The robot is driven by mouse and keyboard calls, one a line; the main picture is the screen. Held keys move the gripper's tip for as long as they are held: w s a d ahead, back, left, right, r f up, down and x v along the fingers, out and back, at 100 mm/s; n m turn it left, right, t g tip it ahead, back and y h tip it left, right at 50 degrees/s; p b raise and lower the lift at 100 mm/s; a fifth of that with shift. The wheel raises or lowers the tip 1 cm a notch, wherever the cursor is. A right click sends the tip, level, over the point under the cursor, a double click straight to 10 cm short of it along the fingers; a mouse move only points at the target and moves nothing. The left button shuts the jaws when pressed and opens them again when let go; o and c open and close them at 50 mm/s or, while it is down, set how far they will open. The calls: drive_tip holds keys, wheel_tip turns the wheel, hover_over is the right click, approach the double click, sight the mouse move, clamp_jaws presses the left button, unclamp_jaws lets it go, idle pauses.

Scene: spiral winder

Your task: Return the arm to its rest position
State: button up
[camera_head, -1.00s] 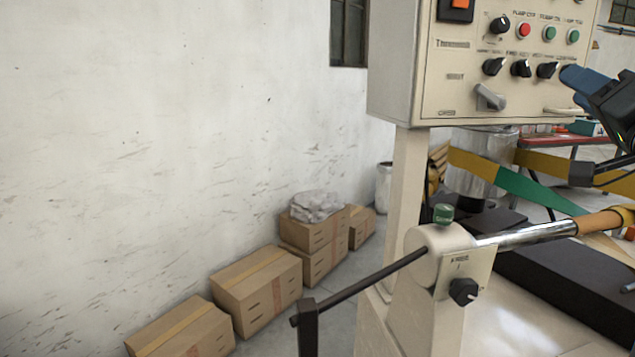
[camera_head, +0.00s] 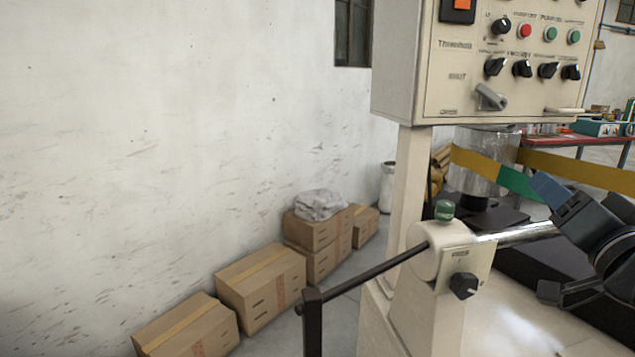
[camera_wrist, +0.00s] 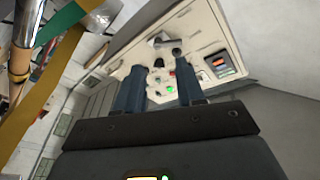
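My gripper (camera_head: 548,190) is at the right of the head view, with a blue finger pointing up and left. It is below the control box (camera_head: 396,60) and in front of the metal shaft (camera_head: 515,234). In the wrist view my gripper (camera_wrist: 157,72) shows two blue fingers apart with nothing between them. The control box's panel (camera_wrist: 205,38) lies beyond the fingertips there, and I see no contact with it. Most of my arm is outside the head view.
A black crank bar (camera_head: 375,270) and a knob housing (camera_head: 462,262) stand at the front. Yellow-green webbing (camera_head: 575,170) crosses behind my gripper. Cardboard boxes (camera_head: 262,285) line the white wall at left. A red table (camera_head: 565,141) is farther back.

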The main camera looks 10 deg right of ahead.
drive_tip(key=s+a+f+n+g+y, duration=0.1)
drive_tip(key=s+a+f, duration=0.35)
drive_tip(key=f, duration=0.25)
drive_tip(key=s+a+f+n+g, duration=0.1)
drive_tip(key=s+a+f+n, duration=0.15)
drive_tip(key=s+f, duration=0.4)
drive_tip(key=s+a+f+n+y, duration=0.1)
drive_tip(key=s+a+f, duration=0.35)
drive_tip(key=f, duration=0.25)
drive_tip(key=s+a+f+n+g+y, duration=0.1)
drive_tip(key=s+a, duration=0.3)
drive_tip(key=s, duration=0.6)
drive_tip(key=s+a+f+n+g+y, duration=0.1)
drive_tip(key=s+a+f+n, duration=0.1)
drive_tip(key=s, duration=0.9)
drive_tip(key=shift+s+a+n+g, duration=0.3)
drive_tip(key=shift+a+n, duration=0.25)
drive_tip(key=shift+a, duration=0.3)
